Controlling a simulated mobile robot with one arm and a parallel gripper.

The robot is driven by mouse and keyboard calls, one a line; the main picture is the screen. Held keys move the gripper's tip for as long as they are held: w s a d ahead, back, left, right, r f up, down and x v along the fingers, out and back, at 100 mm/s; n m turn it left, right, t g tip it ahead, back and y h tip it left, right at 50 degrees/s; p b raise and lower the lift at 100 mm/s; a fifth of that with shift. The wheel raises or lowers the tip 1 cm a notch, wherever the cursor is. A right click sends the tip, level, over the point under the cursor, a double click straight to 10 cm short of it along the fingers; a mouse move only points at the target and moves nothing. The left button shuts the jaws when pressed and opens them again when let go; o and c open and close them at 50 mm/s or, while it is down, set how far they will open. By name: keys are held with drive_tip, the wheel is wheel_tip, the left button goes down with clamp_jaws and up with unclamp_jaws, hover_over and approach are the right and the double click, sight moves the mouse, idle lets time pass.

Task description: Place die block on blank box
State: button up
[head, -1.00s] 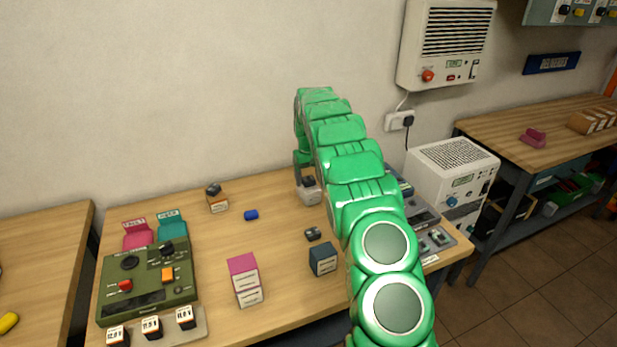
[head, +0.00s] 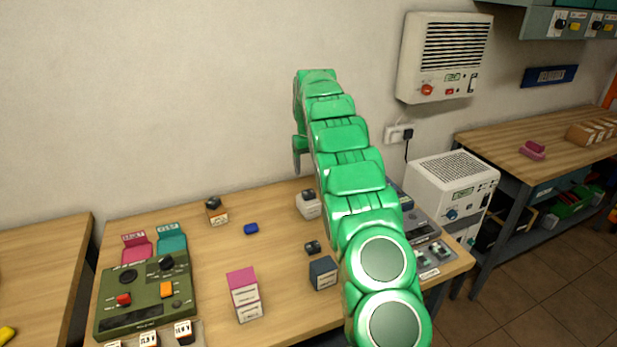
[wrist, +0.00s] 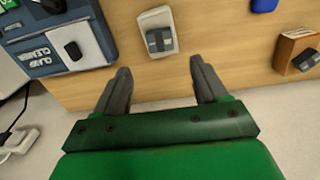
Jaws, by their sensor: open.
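A small dark grey block (wrist: 160,40), which I take to be the die block, rests on top of a plain white box (wrist: 151,17). In the head view the block (head: 308,194) and the white box (head: 309,210) stand on the bench near the wall, beside my arm. My gripper (wrist: 160,68) is open and empty. Its fingers are apart from the block and the box, above them; in the head view they are partly seen as grey against the wall (head: 297,160).
An orange box with a dark block (head: 216,214), a blue piece (head: 251,228), a loose dark block (head: 313,247), a dark blue box (head: 323,273) and a pink-topped box (head: 244,296) share the bench. A green panel (head: 146,295) is at left; grey equipment (head: 428,243) is at right.

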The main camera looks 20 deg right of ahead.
drive_tip(key=s+a+r, duration=0.4)
drive_tip(key=s+r, duration=0.1)
drive_tip(key=s, duration=0.4)
drive_tip(key=s+a+r+g, duration=0.1)
drive_tip(key=s+a+r, duration=0.35)
drive_tip(key=s, duration=0.35)
drive_tip(key=s+a+r, duration=0.4)
drive_tip(key=s+r, duration=0.1)
drive_tip(key=s, duration=0.4)
drive_tip(key=s+a+f, duration=0.1)
drive_tip(key=s+a, duration=0.1)
drive_tip(key=s, duration=0.9)
drive_tip(key=s+a+f, duration=0.2)
drive_tip(key=s+a, duration=0.1)
drive_tip(key=s, duration=0.9)
drive_tip(key=s+a+f, duration=0.2)
drive_tip(key=s+a, duration=0.1)
drive_tip(key=s, duration=0.8)
drive_tip(key=shift+s+f+g, duration=0.15)
drive_tip(key=shift+f+g, duration=0.05)
drive_tip(key=shift+g, duration=0.2)
drive_tip(key=shift+a, duration=0.1)
